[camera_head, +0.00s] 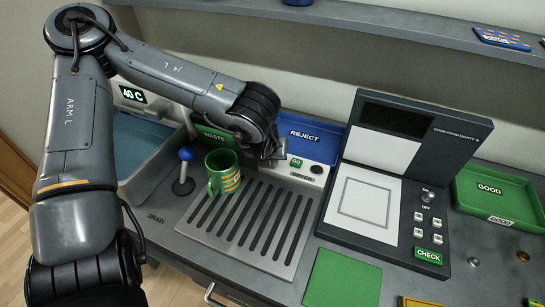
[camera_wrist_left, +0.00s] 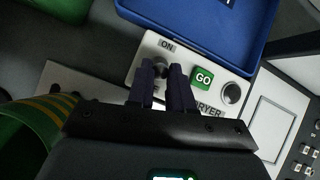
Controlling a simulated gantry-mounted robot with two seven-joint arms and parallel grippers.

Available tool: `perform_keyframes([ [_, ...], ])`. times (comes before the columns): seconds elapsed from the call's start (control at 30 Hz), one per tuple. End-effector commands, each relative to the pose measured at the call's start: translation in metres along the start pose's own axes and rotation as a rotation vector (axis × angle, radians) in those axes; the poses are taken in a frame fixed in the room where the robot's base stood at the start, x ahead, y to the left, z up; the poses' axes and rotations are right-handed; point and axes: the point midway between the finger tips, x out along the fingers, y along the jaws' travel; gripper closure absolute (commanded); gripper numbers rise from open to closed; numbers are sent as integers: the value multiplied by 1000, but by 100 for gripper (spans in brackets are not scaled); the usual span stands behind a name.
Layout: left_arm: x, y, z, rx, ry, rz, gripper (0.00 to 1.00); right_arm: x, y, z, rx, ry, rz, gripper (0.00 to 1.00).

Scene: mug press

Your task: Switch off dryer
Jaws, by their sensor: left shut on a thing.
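The dryer panel (camera_head: 306,174) is a small white plate in front of the blue reject tray. In the left wrist view the panel (camera_wrist_left: 183,52) shows an ON label, a green GO button (camera_wrist_left: 203,78), a dark round knob (camera_wrist_left: 232,93) and a partly covered DRYER label. My left gripper (camera_wrist_left: 165,80) is down at the panel's left part, just below the ON label. It is shut on the dryer switch (camera_wrist_left: 159,67), mostly hidden between the dark fingers. In the head view the left gripper (camera_head: 271,155) is at the panel's left end. My right gripper is not in view.
A green mug (camera_head: 220,172) stands close to the left arm, on the slotted drain plate (camera_head: 250,226). A blue-knobbed lever (camera_head: 185,168) stands left of it. The blue reject tray (camera_head: 310,141) is behind the panel.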

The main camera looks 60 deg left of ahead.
Motion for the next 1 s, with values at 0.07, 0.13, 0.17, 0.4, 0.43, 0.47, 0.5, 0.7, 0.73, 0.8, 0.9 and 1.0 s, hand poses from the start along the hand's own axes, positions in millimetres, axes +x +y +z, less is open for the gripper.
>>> perform_keyframes([
  [0.07,1,0,-1,0,-6,0,100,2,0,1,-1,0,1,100],
  [0.13,0,0,-1,0,-8,-1,100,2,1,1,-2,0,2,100],
  [0.17,0,0,0,0,-8,-1,100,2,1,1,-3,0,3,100],
  [0.4,0,0,0,0,-7,0,100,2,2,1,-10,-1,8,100],
  [0.43,0,0,0,0,-7,0,75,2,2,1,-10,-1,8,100],
  [0.47,0,0,0,0,-7,0,70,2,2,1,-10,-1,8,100],
  [0.5,0,0,0,0,-7,0,64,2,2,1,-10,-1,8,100],
  [0.7,0,0,0,0,-7,-1,54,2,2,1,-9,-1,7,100],
  [0.73,0,0,0,0,-7,-1,54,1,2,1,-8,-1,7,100],
  [0.8,0,0,0,0,-7,-1,54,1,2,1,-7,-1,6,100],
  [0.9,-1,0,0,0,-7,-1,54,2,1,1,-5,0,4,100],
  [1.0,-7,0,0,1,-7,-3,54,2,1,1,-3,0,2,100],
])
